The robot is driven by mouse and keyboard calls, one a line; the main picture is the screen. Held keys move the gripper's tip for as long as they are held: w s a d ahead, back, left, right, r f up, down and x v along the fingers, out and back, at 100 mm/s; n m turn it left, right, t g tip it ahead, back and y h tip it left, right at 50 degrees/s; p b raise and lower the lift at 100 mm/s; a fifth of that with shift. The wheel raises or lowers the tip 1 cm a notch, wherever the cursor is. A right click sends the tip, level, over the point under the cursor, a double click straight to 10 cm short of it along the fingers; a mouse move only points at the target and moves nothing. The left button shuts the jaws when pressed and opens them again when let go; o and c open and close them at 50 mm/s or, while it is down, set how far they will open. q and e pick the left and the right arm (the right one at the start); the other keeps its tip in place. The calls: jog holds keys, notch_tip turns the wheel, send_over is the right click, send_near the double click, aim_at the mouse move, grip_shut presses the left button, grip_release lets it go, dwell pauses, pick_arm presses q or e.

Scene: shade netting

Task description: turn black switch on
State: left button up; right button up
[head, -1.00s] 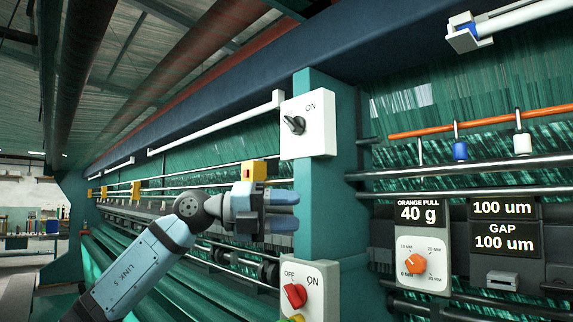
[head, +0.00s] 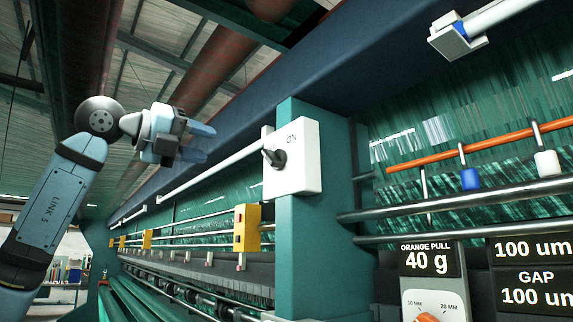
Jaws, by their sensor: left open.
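The black switch (head: 274,158) is a dark rotary knob on a white box (head: 299,160) fixed to a teal post. Its knob points to the left, away from the "ON" mark at the upper right of the box face. My left gripper (head: 207,143) is up and to the left of the switch, apart from it. Its blue fingers point right, towards the box, with a gap between them, and hold nothing. My right gripper is not in view.
The teal post (head: 312,250) stands below the box. At right are an orange rod (head: 480,148), metal bars, a blue hanging weight (head: 470,179) and the "ORANGE PULL 40 g" display (head: 428,258). A yellow block (head: 247,228) sits on the rail at left.

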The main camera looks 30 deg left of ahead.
aim_at(267, 158)
pick_arm(q)
jog(key=p+x, duration=0.2)
jog(key=x, duration=1)
jog(key=shift+r, duration=0.1)
jog(key=shift+p+x, duration=0.35)
jog(key=shift+x, duration=0.7)
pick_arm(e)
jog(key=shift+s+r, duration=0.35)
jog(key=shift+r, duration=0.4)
pick_arm(q)
jog(key=shift+a, duration=0.1)
grip_shut()
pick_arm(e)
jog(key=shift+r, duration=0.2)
